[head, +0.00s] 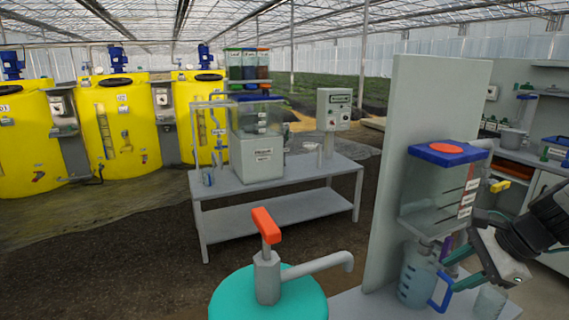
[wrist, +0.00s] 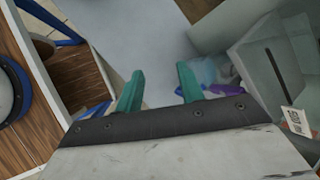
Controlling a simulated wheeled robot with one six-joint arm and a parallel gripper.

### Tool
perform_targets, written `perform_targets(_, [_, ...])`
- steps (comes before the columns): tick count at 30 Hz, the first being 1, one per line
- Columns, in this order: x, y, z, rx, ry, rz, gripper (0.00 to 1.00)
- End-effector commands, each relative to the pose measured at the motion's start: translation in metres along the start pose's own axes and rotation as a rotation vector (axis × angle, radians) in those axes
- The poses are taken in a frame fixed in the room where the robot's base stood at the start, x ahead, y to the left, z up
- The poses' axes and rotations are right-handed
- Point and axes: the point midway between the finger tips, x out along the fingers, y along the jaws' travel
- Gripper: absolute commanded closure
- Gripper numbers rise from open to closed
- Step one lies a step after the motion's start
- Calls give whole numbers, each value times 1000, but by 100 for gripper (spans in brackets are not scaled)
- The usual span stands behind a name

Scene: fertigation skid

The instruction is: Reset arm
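My gripper (head: 460,268) is at the right of the head view, beside the clear tank on the stand. In the wrist view its two teal fingers (wrist: 160,72) stand apart with nothing between them. The gripper is open and empty. A clear tank (head: 425,190) with a blue rim and orange lid is mounted on a grey panel (head: 420,110). A clear jug (head: 415,275) with a blue handle stands below the tank, close to the gripper. The far fingertips are hard to make out in the head view.
A teal container with an orange-topped pump (head: 267,255) stands in front. Yellow tanks (head: 120,125) line the left. A small clear beaker (head: 490,300) stands below my gripper.

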Motion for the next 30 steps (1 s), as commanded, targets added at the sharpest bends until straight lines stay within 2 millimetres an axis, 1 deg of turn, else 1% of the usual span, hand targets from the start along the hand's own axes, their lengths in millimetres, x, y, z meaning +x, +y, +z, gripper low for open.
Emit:
perform_targets(1, [-4,15,21,-186,4,70,62])
perform_targets(2, [-6,25,31,-300,5,116,62])
perform_targets(3, [-10,39,43,-450,8,178,62])
perform_targets(5, [-18,59,59,-674,13,272,62])
perform_targets(6, [-25,73,68,-820,18,336,62])
perform_targets(9, [-44,102,85,-1157,42,484,62])
perform_targets(12, [-60,120,96,-1396,85,581,62])
perform_targets(15, [-70,128,107,-1528,135,603,62])
perform_targets(18, [-72,129,120,-1596,151,576,62])
perform_targets(20, [-72,130,124,-1616,152,567,62])
perform_targets(30, [-72,130,127,-1624,148,565,62])
